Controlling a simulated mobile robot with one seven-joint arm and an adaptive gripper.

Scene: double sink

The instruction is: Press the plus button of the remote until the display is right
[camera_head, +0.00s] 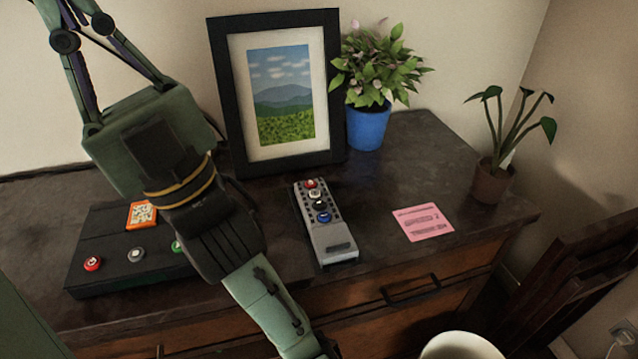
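The grey remote (332,238) lies on the dark cabinet top, in front of the picture frame. It has a red, a pale, a black and a blue button in a line, with small dark keys beside them. A small dark window sits near its front end. The button symbols are too small to read, so I cannot tell which is plus. My gripper (83,32) is at the upper left, away from the remote and pointing up. Its fingertips are cut off by the frame's top edge, so its opening is unclear.
A black box (115,271) with coloured buttons and an orange-and-white panel (141,216) is partly behind my wrist. A picture frame (333,75), blue pot (368,127), brown pot (490,183) and pink note (423,222) stand or lie around the remote.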

